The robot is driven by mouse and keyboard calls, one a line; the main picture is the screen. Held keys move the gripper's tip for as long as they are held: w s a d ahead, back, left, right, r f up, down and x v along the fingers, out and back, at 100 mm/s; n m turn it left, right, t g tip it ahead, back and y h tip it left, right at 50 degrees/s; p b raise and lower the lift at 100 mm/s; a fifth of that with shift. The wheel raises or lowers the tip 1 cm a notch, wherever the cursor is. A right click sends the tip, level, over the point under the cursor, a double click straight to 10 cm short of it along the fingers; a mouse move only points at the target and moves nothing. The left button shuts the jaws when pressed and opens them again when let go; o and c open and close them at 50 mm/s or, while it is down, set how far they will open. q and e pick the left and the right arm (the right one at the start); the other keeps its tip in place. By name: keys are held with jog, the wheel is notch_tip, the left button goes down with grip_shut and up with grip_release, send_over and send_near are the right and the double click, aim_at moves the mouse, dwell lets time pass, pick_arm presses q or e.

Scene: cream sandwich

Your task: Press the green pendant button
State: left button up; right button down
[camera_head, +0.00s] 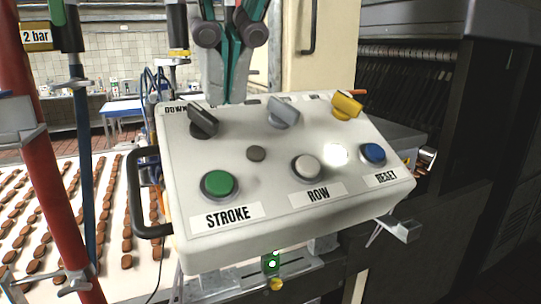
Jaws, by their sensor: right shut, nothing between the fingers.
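The white pendant box (260,225) fills the middle of the view, with its sloped panel facing me. The round green button (219,184) sits in a grey ring at its lower left, above the label STROKE. My right gripper (231,98) comes down from the top, with its teal and grey fingers shut and empty. Its tips are near the pendant's back edge, beyond the green button and a little to the right of it in the picture. The green button is fully visible. My left gripper is not in view.
The panel also has a white button (307,167), a blue button (373,153), a black knob (203,121), a grey knob (284,111) and a yellow knob (347,106). A black handle (136,190) sticks out on the left. A red post (52,180) stands farther left.

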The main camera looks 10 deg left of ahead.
aim_at(219, 181)
jog(key=p+x, duration=0.3)
jog(key=x, duration=0.6)
jog(key=shift+f, duration=0.1)
jog(key=shift+w+a+f, duration=0.2)
jog(key=shift+w+f, duration=0.05)
jog(key=shift+f, duration=0.2)
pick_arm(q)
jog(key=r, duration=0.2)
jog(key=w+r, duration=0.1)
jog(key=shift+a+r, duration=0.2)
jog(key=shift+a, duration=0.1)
pick_arm(e)
jog(key=shift+f, duration=0.1)
